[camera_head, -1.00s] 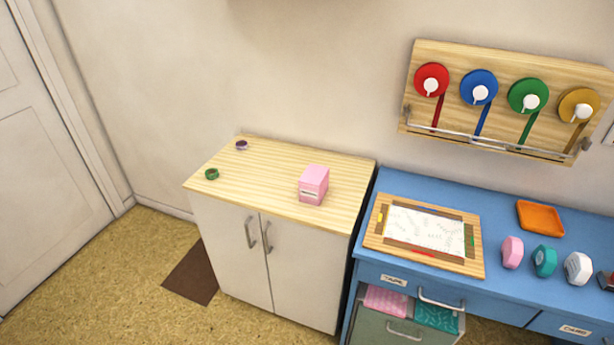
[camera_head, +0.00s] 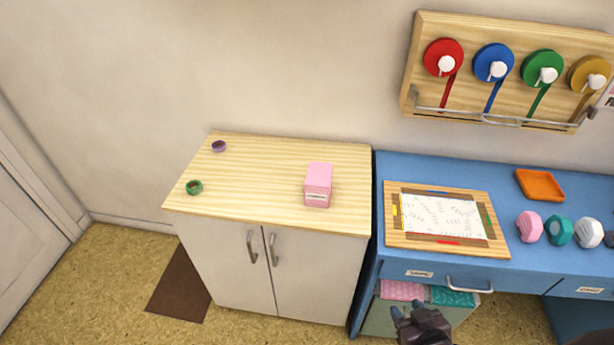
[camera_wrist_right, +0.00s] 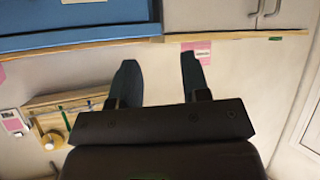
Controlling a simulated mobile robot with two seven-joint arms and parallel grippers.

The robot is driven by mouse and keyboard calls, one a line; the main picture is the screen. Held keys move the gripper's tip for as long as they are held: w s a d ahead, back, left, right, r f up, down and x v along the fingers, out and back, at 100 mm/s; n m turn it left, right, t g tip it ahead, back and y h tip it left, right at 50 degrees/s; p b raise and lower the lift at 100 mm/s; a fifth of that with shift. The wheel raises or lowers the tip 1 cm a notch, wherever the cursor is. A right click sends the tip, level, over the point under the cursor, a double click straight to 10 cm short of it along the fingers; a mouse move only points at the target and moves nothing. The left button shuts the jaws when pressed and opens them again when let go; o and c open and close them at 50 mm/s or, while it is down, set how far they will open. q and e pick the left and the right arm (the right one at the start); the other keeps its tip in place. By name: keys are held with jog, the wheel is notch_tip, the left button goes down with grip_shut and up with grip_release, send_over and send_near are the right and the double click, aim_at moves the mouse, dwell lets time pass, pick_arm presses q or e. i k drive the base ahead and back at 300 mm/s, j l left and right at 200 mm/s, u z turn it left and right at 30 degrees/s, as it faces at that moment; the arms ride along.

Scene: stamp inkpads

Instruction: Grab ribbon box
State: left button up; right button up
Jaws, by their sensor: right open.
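The ribbon box appears to be the pink box (camera_head: 318,185) with a small white label on its front. It stands upright on the wooden top of the white cabinet (camera_head: 265,215), right of the middle. My right gripper (camera_head: 409,308) shows at the bottom of the head view, in front of the blue desk, to the right of the box and apart from it. In the right wrist view my right gripper (camera_wrist_right: 160,68) has its fingers spread with nothing between them. A pink box (camera_wrist_right: 197,50) shows there, partly behind the right-hand finger. My left gripper is not in view.
The blue desk (camera_head: 385,168) adjoins on the right, with a framed board (camera_head: 445,248), an orange tray (camera_head: 540,185) and tape dispensers. Ribbon spools hang above. The cabinet's middle is clear.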

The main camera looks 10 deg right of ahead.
aim_at(317, 185)
jog(key=i+j, duration=0.25)
jog(key=j, duration=0.15)
jog(key=i+j+z, duration=0.15)
jog(key=j, duration=0.2)
jog(key=i+j, duration=0.25)
jog(key=j, duration=0.15)
jog(key=i+z, duration=0.05)
